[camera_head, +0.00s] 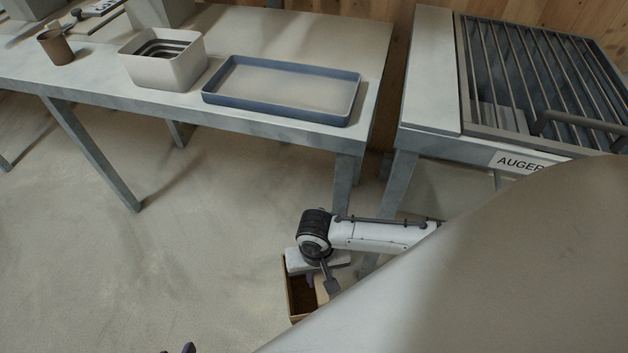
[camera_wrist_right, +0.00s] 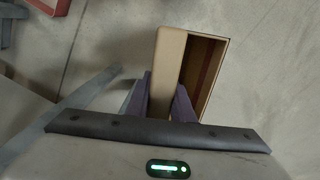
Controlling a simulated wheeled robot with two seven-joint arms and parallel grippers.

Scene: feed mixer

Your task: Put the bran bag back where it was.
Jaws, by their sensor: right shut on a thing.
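The bran bag is a tan, box-shaped thing with an open top and dark brown inside. In the head view the bran bag (camera_head: 301,301) hangs under my right gripper (camera_head: 318,284), low beside the bench legs. The gripper partly covers it. In the right wrist view my right gripper (camera_wrist_right: 160,100) has its purple fingers on either side of the tan wall of the bag (camera_wrist_right: 170,60), shut on it. Only dark fingertips of my left gripper (camera_head: 178,349) show at the bottom edge of the head view; how far apart they are is unclear.
A long bench carries a blue tray (camera_head: 285,115), a white bin (camera_head: 150,72) and a brown cup (camera_head: 56,46). Right of it stands a grated table (camera_head: 430,100) labelled AUGER. A large pale surface blocks the lower right. The floor (camera_head: 100,260) at left is clear.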

